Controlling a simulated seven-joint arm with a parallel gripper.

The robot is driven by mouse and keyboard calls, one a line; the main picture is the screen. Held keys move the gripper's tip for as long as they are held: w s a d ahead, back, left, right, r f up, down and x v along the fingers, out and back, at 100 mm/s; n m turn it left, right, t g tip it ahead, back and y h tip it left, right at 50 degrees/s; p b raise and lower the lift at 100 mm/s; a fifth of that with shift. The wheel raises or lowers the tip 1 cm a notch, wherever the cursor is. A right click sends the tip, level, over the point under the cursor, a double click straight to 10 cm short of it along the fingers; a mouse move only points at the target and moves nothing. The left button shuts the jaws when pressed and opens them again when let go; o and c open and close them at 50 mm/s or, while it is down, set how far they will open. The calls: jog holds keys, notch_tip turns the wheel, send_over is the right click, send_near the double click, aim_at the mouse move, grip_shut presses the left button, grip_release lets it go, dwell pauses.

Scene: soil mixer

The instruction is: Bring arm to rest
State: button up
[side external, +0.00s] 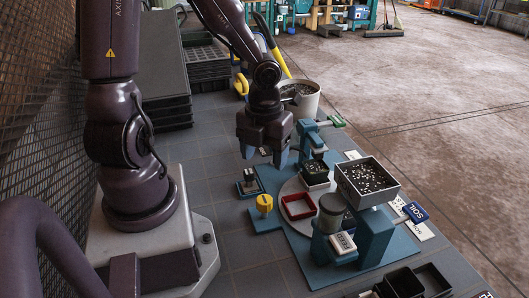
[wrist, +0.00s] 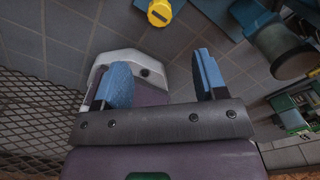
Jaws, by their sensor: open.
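My gripper (side external: 264,155) is open and empty, with its blue fingers pointing down above the tiled bench, left of the soil mixer station. In the wrist view my gripper (wrist: 160,82) shows its two blue fingers spread apart with nothing between them. The yellow knob (side external: 264,202) stands on a blue base below and in front of the gripper. The yellow knob also shows at the top of the wrist view (wrist: 159,12). My arm is bent, with the gripper hanging clear of the station.
A blue station has a round grey turntable (side external: 290,188), a red square frame (side external: 298,206) and a box of speckled soil (side external: 367,180) on a stand. Stacked black trays (side external: 207,62) and a white bucket (side external: 301,100) stand behind. Black pots (side external: 403,284) sit at the front right.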

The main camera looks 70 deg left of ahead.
jog(key=s+a+r+n+y, duration=0.15)
jog(key=r+n, duration=0.25)
jog(key=n, duration=0.8)
jog(key=s+a+r+n+y, duration=0.15)
jog(key=r+n, duration=0.25)
jog(key=n, duration=0.8)
jog(key=s+d+r+n+t+h, duration=0.1)
jog(key=d+r+n+t+h, duration=0.2)
jog(key=d+r+t, duration=0.2)
notch_tip(320, 180, up, 5)
jog(key=d, duration=0.3)
jog(key=shift+s+t, duration=0.15)
jog(key=shift+t, duration=0.15)
jog(key=shift+o, duration=0.3)
jog(key=shift+f, duration=0.1)
